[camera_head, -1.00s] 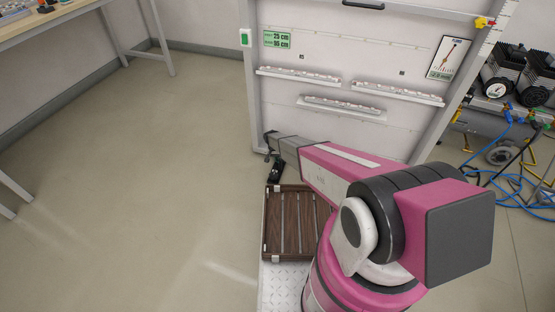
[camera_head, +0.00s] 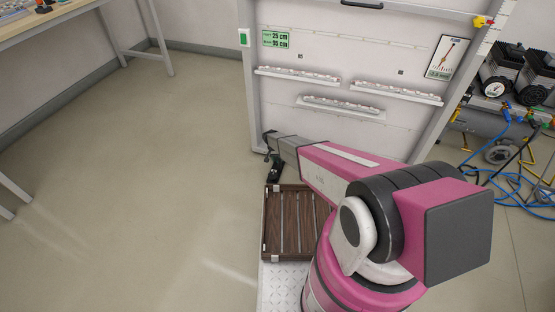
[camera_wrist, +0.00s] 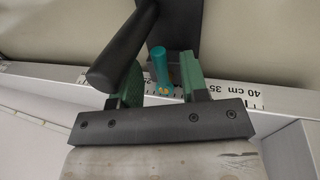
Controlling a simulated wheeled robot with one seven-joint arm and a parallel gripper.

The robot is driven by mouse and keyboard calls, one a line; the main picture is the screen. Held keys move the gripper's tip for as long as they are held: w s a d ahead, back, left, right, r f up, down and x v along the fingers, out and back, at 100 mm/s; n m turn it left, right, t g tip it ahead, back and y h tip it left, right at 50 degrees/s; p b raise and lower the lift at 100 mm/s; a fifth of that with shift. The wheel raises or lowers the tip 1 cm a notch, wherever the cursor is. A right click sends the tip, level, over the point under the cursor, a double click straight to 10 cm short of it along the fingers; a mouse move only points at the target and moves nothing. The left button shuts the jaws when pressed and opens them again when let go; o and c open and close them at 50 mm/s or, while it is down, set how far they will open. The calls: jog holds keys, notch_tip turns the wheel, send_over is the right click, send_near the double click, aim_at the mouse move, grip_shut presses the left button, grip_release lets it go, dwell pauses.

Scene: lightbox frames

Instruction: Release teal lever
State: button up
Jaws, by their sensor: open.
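The teal lever (camera_wrist: 159,66) is a short rounded peg in the wrist view, with a small yellow-orange mark near its lower end. My gripper (camera_wrist: 164,74) is open, with one green-padded finger on each side of the lever. A gap shows between the lever and the right finger; I cannot tell whether the left finger touches it. A black rounded bar (camera_wrist: 116,54) slants across the upper left of the wrist view and covers part of the left finger. In the head view the lever cannot be made out.
A white panel (camera_head: 330,60) with studded ledges stands in front of my arm. A ruler strip (camera_wrist: 262,97) runs behind my gripper. A brown slatted rack (camera_head: 271,222) lies below my arm. Compressors and blue hoses (camera_head: 515,150) stand at right. The floor at left is clear.

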jog(key=v, duration=1)
jog(key=shift+r, duration=0.35)
jog(key=s+d+r+n+y, duration=0.1)
jog(key=s+d+r, duration=0.6)
jog(key=s+r, duration=0.3)
jog(key=s+d+r+n+y, duration=0.1)
jog(key=s+d+r, duration=0.7)
jog(key=r, duration=0.8)
jog(key=s+d+r+y, duration=0.1)
jog(key=s+d+r, duration=0.7)
jog(key=s+r, duration=0.5)
jog(key=shift+s+n+t, duration=0.35)
jog(key=shift+n+t, duration=0.05)
